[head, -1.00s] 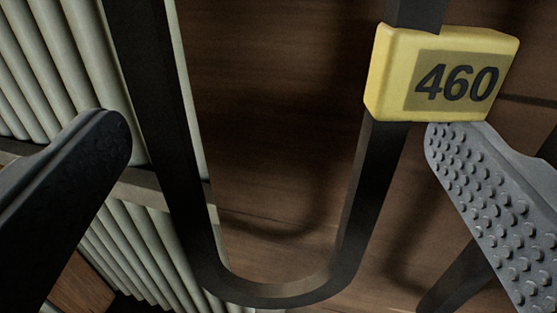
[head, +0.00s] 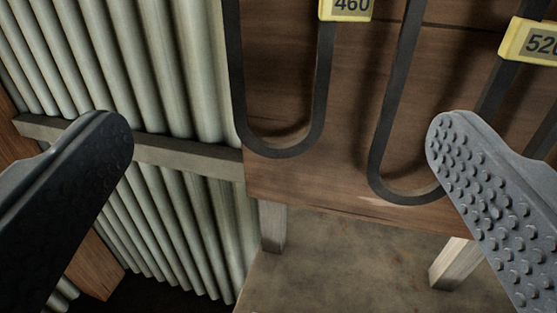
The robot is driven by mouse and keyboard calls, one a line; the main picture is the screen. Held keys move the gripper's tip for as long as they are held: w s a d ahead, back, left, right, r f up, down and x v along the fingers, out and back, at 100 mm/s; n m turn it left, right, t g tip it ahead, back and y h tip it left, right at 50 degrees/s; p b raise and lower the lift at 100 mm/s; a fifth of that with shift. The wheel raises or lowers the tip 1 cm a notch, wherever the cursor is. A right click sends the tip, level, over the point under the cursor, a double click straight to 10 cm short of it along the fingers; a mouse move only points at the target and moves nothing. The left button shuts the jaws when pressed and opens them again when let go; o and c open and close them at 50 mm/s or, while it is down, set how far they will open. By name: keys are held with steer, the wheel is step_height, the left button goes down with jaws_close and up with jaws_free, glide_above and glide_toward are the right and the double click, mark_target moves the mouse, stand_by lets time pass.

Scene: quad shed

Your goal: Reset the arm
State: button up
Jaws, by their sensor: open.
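My gripper (head: 280,140) is open, its two dark studded fingers far apart at the left and right of the head view. Nothing is between the fingertips. Beyond them, a black belt loop (head: 282,151) hangs against a brown wooden board (head: 350,100), with a yellow tag (head: 346,8) reading 460, cut off by the top edge. The rest of my arm is not in view.
A second black loop (head: 385,140) hangs to the right, partly behind the right finger. A yellow tag (head: 532,42) reading 520 is at the right edge. Corrugated wall (head: 165,60) with a wooden rail (head: 185,153) fills the left. A brown surface (head: 340,270) lies below the board.

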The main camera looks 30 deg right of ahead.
steer(key=shift+s+a, duration=0.45)
steer(key=shift+s, duration=0.1)
steer(key=w+a+r+n+t+y+b, duration=0.1)
steer(key=w+a+r+n+y, duration=0.15)
steer(key=a+r, duration=0.55)
steer(key=w+a+r+n+y+b, duration=0.1)
steer(key=w+a+r+y, duration=0.2)
steer(key=a+r, duration=0.55)
steer(key=s+a+r+n+y+b, duration=0.1)
steer(key=s+a+r, duration=0.3)
steer(key=a, duration=0.4)
steer(key=s+a+r+n+y+b, duration=0.1)
steer(key=s+a+r+n+y, duration=0.1)
steer(key=s+a+r, duration=0.3)
steer(key=a+r+y, duration=0.1)
steer(key=a, duration=0.2)
steer(key=shift+s+a+g+y, duration=0.2)
steer(key=shift+s+g+y, duration=0.1)
steer(key=shift+y, duration=0.05)
